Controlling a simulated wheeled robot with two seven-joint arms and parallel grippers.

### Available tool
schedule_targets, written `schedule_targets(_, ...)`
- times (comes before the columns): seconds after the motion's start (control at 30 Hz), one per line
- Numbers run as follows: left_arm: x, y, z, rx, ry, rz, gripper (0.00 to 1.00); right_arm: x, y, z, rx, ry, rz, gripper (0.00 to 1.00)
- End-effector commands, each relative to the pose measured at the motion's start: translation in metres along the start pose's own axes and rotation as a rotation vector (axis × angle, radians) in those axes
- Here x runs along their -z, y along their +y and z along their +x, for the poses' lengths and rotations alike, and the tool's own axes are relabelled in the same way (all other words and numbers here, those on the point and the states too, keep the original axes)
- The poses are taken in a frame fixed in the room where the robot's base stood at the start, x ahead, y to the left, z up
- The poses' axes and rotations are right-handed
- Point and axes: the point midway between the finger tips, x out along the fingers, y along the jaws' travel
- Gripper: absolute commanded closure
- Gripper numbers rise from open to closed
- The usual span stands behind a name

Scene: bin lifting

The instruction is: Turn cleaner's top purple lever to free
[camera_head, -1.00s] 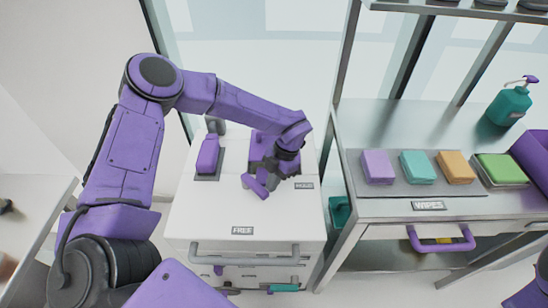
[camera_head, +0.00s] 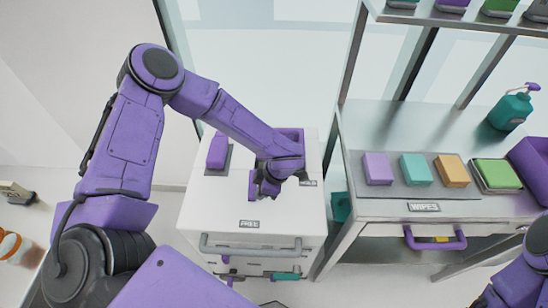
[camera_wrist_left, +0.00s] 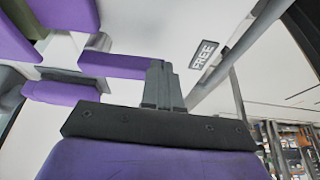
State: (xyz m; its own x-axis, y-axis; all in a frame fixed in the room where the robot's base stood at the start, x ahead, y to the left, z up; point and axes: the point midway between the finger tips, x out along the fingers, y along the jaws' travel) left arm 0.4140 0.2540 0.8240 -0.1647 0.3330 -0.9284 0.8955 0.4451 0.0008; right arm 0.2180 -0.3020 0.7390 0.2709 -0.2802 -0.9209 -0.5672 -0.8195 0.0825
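The white cleaner cabinet (camera_head: 205,215) stands in the middle of the head view, with a FREE label (camera_head: 249,224) on its front top edge. The purple lever (camera_head: 252,187) shows beside my left gripper (camera_head: 268,191) and points toward the front, roughly at FREE. In the left wrist view the lever (camera_wrist_left: 115,66) reaches to my left gripper's fingers (camera_wrist_left: 163,85), with the FREE label (camera_wrist_left: 203,55) beyond its end. The fingers are close together, beside the lever's end; whether they touch it is unclear. The lever's pivot is partly hidden by my wrist. My right gripper is out of view.
A second label (camera_head: 308,183), partly hidden, is at the cabinet's right edge. A purple bottle-like object (camera_head: 218,150) stands at the back left of the top. A metal cart (camera_head: 340,175) with coloured blocks is close on the right. The cabinet's front left top is clear.

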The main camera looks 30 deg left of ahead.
Motion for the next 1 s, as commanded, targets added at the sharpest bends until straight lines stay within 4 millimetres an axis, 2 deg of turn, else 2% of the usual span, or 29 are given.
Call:
schedule_targets(0.67,-0.002,-0.001,-0.001,-0.015,0.0,0.04,1.0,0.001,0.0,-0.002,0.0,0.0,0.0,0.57)
schedule_targets(0.83,0.001,-0.001,-0.016,-0.016,-0.001,0.037,1.0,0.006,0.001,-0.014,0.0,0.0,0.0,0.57)
schedule_targets(1.0,0.006,-0.003,-0.049,-0.014,-0.001,0.033,1.0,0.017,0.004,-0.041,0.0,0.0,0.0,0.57)
